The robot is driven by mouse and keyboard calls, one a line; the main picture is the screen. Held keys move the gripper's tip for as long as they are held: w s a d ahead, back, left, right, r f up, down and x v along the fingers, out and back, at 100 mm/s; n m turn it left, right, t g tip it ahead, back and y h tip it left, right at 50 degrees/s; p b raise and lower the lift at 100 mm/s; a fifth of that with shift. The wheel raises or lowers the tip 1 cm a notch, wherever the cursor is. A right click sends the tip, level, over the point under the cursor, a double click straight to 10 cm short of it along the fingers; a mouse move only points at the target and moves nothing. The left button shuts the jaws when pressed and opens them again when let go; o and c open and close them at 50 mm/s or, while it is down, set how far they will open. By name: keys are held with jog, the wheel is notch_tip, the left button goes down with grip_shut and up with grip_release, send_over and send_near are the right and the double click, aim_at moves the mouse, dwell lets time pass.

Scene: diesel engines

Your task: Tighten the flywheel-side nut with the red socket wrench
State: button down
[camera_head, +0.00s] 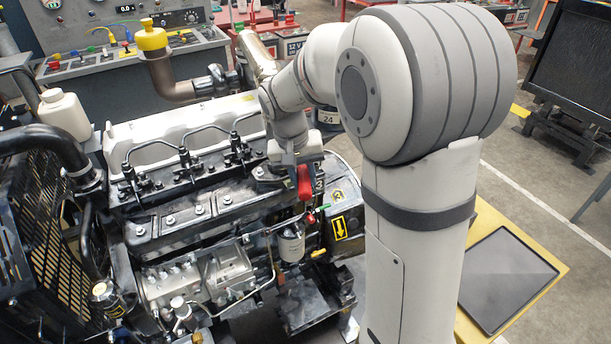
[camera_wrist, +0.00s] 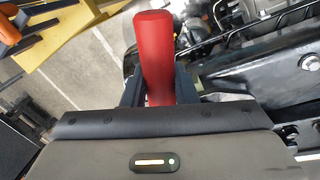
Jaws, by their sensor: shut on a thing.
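The red socket wrench (camera_head: 305,183) is held in my gripper (camera_head: 295,168), over the right end of the engine (camera_head: 215,187) in the head view. In the wrist view its red handle (camera_wrist: 154,45) stands between the two dark fingers of my gripper (camera_wrist: 159,88), which are shut on it. The socket end is hidden, so I cannot tell whether it touches a nut. Several bolt heads or nuts (camera_head: 198,208) sit along the black cover. I cannot pick out the flywheel-side nut; that area is partly covered by my gripper.
Injector pipes (camera_head: 183,155) rise behind the black cover. A yellow-capped filler (camera_head: 151,38) and a white reservoir (camera_head: 66,115) stand at the back and left. A yellow table (camera_head: 483,222) with a dark tray (camera_head: 507,277) is at right. My arm hides part of the right side.

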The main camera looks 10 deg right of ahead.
jog(key=shift+r, duration=0.2)
jog(key=shift+r+p, duration=0.7)
jog(key=shift+r, duration=0.1)
jog(key=w+d+n+t+y+p, duration=0.1)
jog(key=w+d+n+p, duration=0.1)
jog(key=d+n, duration=0.8)
jog(key=shift+w+d+n+t, duration=0.15)
jog(key=shift+w+n+t, duration=0.25)
jog(key=shift+w, duration=0.35)
